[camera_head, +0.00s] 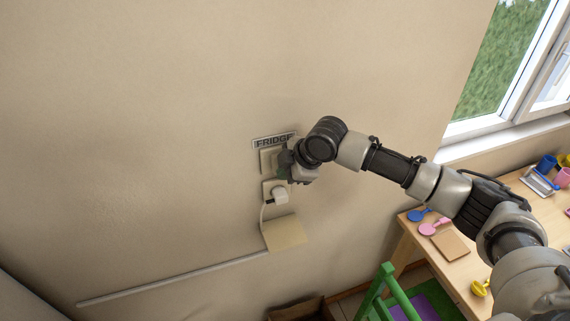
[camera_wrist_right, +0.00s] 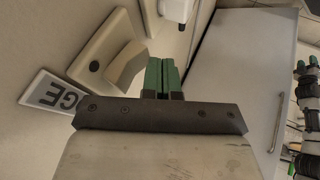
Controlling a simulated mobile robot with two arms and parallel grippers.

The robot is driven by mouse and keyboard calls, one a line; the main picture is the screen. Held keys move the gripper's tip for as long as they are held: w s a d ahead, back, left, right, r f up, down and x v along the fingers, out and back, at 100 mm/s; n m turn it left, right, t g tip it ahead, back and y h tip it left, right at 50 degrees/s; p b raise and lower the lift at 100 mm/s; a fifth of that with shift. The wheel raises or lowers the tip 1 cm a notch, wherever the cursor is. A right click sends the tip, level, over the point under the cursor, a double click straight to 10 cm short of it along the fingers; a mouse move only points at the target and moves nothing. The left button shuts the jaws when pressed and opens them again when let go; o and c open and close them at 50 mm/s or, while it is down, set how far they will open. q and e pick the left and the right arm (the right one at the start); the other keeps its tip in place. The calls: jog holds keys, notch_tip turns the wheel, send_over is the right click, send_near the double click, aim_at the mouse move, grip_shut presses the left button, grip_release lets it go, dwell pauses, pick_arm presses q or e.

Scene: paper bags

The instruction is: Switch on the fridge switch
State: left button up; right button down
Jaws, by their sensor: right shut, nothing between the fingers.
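The fridge switch (camera_head: 269,160) is a beige plate on the wall, just under the FRIDGE label (camera_head: 273,141). In the right wrist view the switch plate (camera_wrist_right: 101,48) shows with a raised rocker (camera_wrist_right: 126,66), and part of the label (camera_wrist_right: 54,97) is beside it. My right gripper (camera_head: 287,162) is at the right side of the switch and partly covers it. In the right wrist view its green fingers (camera_wrist_right: 161,75) are together with nothing between them, close beside the rocker. I cannot tell whether they touch it. My left gripper is not in view.
Below the switch is a socket with a white plug (camera_head: 279,195) and cord, then a beige box (camera_head: 285,233) and a wall conduit (camera_head: 170,280). A wooden table (camera_head: 463,262) with small items and a green chair (camera_head: 392,292) stand at right. The wall at left is clear.

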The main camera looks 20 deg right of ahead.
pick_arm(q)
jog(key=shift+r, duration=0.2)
pick_arm(e)
jog(key=shift+w, duration=0.35)
jog(key=shift+w+f+b, duration=0.35)
jog(key=shift+f+b, duration=0.05)
jog(key=shift+b, duration=0.2)
pick_arm(q)
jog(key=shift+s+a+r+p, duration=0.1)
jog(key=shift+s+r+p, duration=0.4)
jog(key=shift+p, duration=0.65)
pick_arm(e)
jog(key=shift+s+r, duration=0.2)
jog(key=shift+r, duration=0.4)
jog(key=shift+s+r, duration=0.15)
jog(key=shift+r, duration=0.4)
jog(key=shift+w+f, duration=0.1)
